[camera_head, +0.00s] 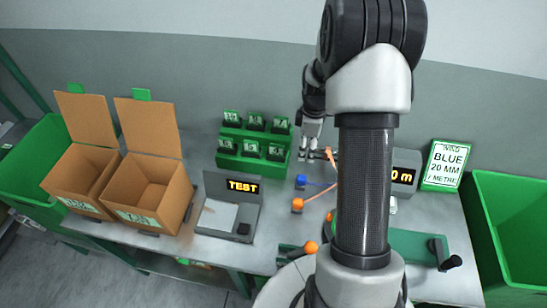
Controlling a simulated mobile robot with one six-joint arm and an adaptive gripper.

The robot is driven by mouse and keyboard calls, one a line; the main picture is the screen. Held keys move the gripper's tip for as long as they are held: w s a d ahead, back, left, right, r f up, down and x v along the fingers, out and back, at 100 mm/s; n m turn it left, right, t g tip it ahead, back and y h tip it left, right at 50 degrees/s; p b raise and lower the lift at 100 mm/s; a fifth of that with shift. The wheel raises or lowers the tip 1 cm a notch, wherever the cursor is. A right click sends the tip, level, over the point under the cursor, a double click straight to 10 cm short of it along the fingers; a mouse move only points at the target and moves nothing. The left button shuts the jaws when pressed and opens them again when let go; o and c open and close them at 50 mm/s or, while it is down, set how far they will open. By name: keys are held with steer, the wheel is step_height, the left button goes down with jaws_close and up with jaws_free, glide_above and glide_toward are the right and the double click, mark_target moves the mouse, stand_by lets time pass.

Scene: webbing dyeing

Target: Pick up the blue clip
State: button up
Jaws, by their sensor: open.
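A small blue clip (300,182) lies on the grey table, to the right of the black-screened device marked TEST. The blue clip appears apart from the fingers. My arm covers the table to the right of the clip.
Orange clips (297,205) lie close by, one with an orange strip. A green rack (238,162) stands left of my gripper. The TEST device (234,202) and open cardboard boxes (149,197) are further left. A grey display (405,172) and green sign (447,165) stand right.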

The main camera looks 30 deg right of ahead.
steer(key=b, duration=0.2)
glide_above(302, 177)
steer(key=f, duration=1.3)
steer(key=shift+s, duration=0.3)
steer(key=shift+w+f+b, duration=0.2)
steer(key=shift+f+b, duration=0.25)
steer(key=shift+f, duration=1)
steer(key=shift+w+f+b, duration=0.15)
steer(key=shift+f+b, duration=0.25)
steer(key=shift+f, duration=1.05)
steer(key=shift+c, duration=0.2)
steer(key=c, duration=1)
steer(key=shift+r, duration=0.15)
